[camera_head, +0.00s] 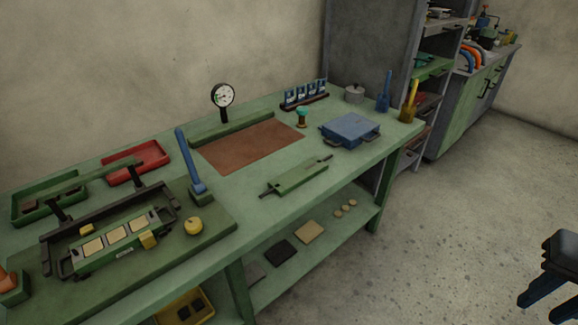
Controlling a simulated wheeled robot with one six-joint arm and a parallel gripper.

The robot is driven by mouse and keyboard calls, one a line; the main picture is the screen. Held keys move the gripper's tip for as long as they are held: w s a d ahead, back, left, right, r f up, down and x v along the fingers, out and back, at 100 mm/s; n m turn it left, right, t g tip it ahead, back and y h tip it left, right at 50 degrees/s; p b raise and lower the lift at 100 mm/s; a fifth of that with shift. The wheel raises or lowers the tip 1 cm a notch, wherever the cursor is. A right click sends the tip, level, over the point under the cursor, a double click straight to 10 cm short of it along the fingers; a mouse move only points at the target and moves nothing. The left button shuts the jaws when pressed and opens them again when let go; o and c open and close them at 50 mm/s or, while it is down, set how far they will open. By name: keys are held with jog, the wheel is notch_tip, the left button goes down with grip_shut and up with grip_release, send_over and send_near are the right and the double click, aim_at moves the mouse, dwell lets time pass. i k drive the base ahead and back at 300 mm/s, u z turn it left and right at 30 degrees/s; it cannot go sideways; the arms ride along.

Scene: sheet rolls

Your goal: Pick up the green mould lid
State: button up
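A long green plate with a dark handle at each end, which looks like the green mould lid (297,179), lies flat on the front part of the green workbench, in the middle of the view. Nothing covers it. My gripper (537,309) shows at the lower right edge, partly cut off by the frame. Its two dark blue fingers are apart with nothing visible between them. It is over the floor, well to the right of the bench and away from the lid.
The green bench (232,190) holds a mould frame (150,193) at left, a red tray (136,164), a dial gauge (223,96), a brown mat (250,145) and a blue box (350,130). A lower shelf holds sheets. The floor (440,220) at right is clear.

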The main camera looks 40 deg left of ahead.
aim_at(284, 184)
jog(key=u, duration=0.7)
jog(key=i, duration=0.8)
jog(key=u, duration=1.05)
jog(key=i, duration=0.25)
jog(key=u, duration=0.2)
